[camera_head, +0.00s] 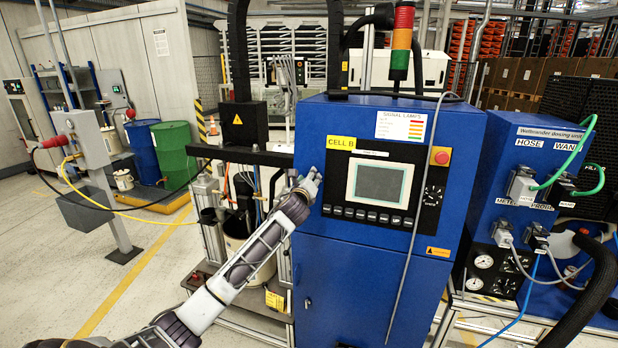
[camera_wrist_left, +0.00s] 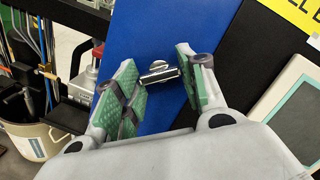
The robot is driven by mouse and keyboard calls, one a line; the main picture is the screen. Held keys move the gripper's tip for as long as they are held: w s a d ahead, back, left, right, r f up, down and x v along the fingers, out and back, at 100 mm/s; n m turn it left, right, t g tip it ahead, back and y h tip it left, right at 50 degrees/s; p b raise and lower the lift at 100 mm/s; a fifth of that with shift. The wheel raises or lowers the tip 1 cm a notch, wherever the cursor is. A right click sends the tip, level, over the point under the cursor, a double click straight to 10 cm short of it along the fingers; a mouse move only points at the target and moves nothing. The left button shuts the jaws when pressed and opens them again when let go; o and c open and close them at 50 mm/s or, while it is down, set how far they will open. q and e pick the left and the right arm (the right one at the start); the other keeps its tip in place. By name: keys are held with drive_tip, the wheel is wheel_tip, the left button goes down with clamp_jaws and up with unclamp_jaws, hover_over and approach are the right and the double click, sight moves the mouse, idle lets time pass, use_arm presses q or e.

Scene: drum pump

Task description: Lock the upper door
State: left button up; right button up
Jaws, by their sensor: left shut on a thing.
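The upper door (camera_head: 440,200) is the blue front of the cabinet labelled CELL B, with a screen and buttons; it looks flush with the cabinet. Its blue face also fills the middle of the left wrist view (camera_wrist_left: 160,35). A small metal lock handle (camera_wrist_left: 160,73) stands out from its left side. My left gripper (camera_head: 311,183) is at the door's left edge and covers the handle in the head view. In the left wrist view, its green-padded fingers (camera_wrist_left: 160,68) are shut on the handle, one on each side. My right gripper is not in view.
The lower blue door (camera_head: 360,295) is below, with a small lock at its left edge. A red emergency button (camera_head: 441,157) and signal tower (camera_head: 402,40) are on the cabinet. A grey cable (camera_head: 408,250) hangs down the front. A white bucket (camera_head: 250,250) stands left.

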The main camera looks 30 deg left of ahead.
use_arm(q)
drive_tip(key=shift+r+n+g+p, duration=0.1)
drive_tip(key=shift+n+g+p, duration=0.45)
drive_tip(key=shift+n+p, duration=1.45)
drive_tip(key=shift+r+n+g+p, duration=0.1)
drive_tip(key=shift+n+g+p, duration=0.55)
drive_tip(key=shift+n, duration=2.65)
drive_tip(key=shift+f, duration=0.1)
drive_tip(key=o, duration=0.9)
drive_tip(key=shift+c, duration=0.2)
drive_tip(key=shift+o, duration=0.9)
